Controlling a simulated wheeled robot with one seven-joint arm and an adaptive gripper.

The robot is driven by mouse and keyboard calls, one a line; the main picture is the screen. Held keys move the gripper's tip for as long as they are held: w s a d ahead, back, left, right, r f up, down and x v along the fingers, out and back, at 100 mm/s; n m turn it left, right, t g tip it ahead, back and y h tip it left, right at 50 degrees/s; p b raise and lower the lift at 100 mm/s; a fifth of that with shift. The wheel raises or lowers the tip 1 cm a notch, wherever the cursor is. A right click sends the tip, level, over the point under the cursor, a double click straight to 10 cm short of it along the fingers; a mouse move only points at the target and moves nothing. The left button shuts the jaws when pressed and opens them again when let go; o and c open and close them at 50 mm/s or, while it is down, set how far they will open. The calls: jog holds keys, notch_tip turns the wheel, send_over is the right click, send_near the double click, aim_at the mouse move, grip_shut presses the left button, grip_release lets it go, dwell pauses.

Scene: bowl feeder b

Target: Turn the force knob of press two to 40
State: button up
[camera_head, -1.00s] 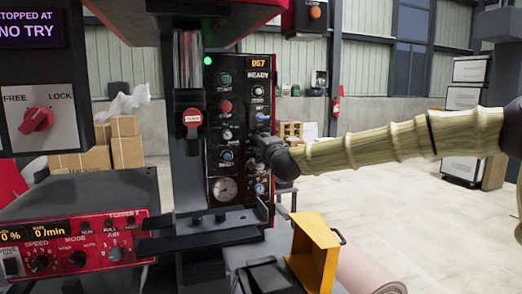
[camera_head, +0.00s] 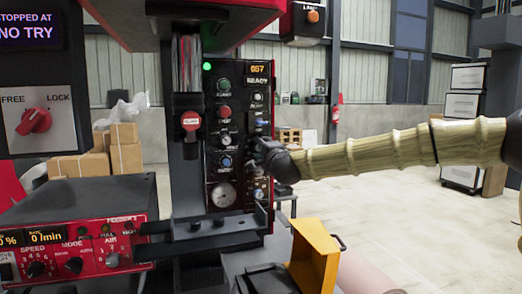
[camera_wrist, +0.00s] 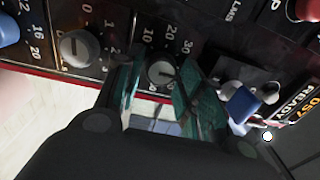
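Press two's control panel (camera_head: 226,100) is the dark upright panel with a red edge, left of my gripper in the head view. In the wrist view a small grey knob (camera_wrist: 161,73) with a white pointer line sits on a dial marked 10, 20 and 30. Its name label cannot be read. My gripper (camera_wrist: 164,98) has its two teal-padded fingers apart, one on each side of this knob; contact cannot be made out. In the head view my gripper (camera_head: 262,152) is at the panel's right column and hides part of it.
Another grey knob (camera_wrist: 79,47) and a blue knob (camera_wrist: 8,30) are to the left in the wrist view. A blue-tipped switch (camera_wrist: 247,101) is close to the right finger. A yellow chute (camera_head: 316,250) stands below my arm. A red-faced feeder box (camera_head: 80,245) is at left.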

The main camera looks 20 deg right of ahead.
jog(key=shift+a, duration=0.2)
jog(key=s, duration=1.2)
jog(key=shift+d+f, duration=0.2)
jog(key=shift+f, duration=0.05)
jog(key=shift+f, duration=0.1)
